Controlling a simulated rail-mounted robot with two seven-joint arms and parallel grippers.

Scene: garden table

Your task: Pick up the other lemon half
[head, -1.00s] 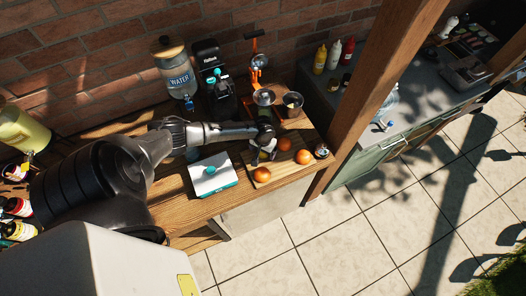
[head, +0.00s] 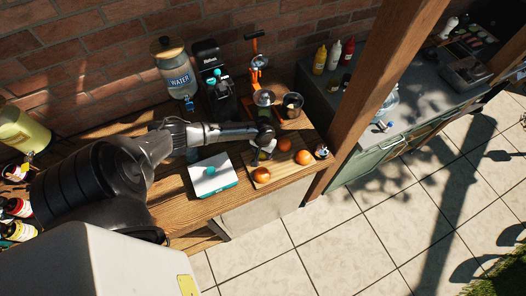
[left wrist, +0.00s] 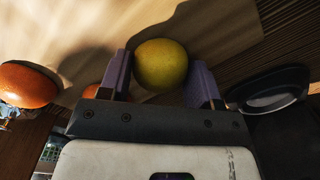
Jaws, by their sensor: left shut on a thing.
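My left gripper (left wrist: 161,72) is shut on a yellow lemon half (left wrist: 162,64), which sits between its two purple fingers in the left wrist view. Only its rounded peel shows there; a cut face is not visible. In the head view my left gripper (head: 262,154) is over the wooden cutting board (head: 282,170), among the oranges, and the lemon is too small to make out clearly. Whether the lemon still touches the board, I cannot tell. My right gripper is not in view.
Oranges lie on the board: one at the front (head: 262,175), one at the back (head: 285,144), one at the right (head: 303,157).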

